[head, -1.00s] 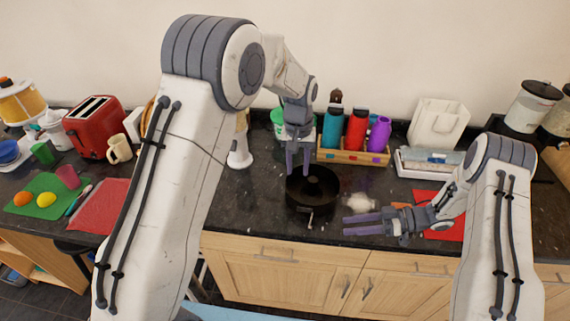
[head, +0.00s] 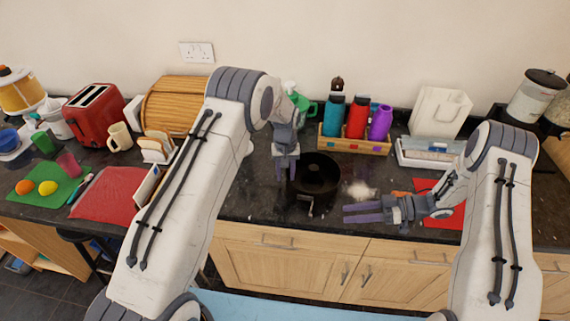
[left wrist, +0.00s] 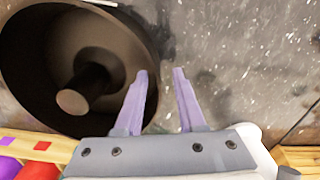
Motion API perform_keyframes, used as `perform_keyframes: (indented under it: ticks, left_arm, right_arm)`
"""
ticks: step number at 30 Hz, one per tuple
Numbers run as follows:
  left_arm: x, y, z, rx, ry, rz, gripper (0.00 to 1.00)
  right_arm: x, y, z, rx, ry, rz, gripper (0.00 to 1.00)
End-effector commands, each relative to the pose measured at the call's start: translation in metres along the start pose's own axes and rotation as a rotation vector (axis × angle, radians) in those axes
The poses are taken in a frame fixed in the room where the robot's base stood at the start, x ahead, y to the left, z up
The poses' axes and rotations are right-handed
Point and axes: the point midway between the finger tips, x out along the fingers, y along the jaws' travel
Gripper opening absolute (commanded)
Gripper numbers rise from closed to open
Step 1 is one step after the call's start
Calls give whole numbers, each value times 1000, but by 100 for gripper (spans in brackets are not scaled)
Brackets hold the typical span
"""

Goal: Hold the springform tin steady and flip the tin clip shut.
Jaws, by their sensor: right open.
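The springform tin (head: 318,176) is a dark round pan on the granite worktop. The left wrist view shows its inside and a central tube (left wrist: 75,98). A small light piece at the tin's front, apparently the tin clip (head: 314,209), is too small to tell its position. My left gripper (head: 286,177) points down at the tin's left side. In the left wrist view its two fingers (left wrist: 162,72) are apart and empty, one overlapping the tin's rim, the other over bare granite. My right gripper (head: 346,212) is open and empty, right of the tin's front, fingers pointing left.
A wooden rack (head: 352,144) with several bottles stands behind the tin. A blurred pale thing (head: 360,190) lies right of the tin, and a red mat (head: 440,215) lies under my right arm. A bread bin (head: 172,104) and toaster (head: 93,110) stand left.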

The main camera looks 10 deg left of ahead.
Motion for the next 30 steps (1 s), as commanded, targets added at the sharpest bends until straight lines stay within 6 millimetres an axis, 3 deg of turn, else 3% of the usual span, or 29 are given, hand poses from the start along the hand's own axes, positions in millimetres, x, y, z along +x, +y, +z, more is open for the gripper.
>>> perform_keyframes:
  ticks: [4,14,17,18,30]
  left_arm:
    - [12,0,0,0,0,0,39]
    - [16,0,0,1,1,1,39]
    - [16,0,0,1,1,0,4]
    - [15,0,0,1,1,0,0]
    - [15,0,0,1,1,1,0]
  right_arm:
    - [0,0,0,0,0,0,50]
    - [0,0,0,0,0,0,50]
    - [0,0,0,0,0,0,50]
    - [0,0,0,0,0,0,50]
    - [0,0,0,0,0,0,50]
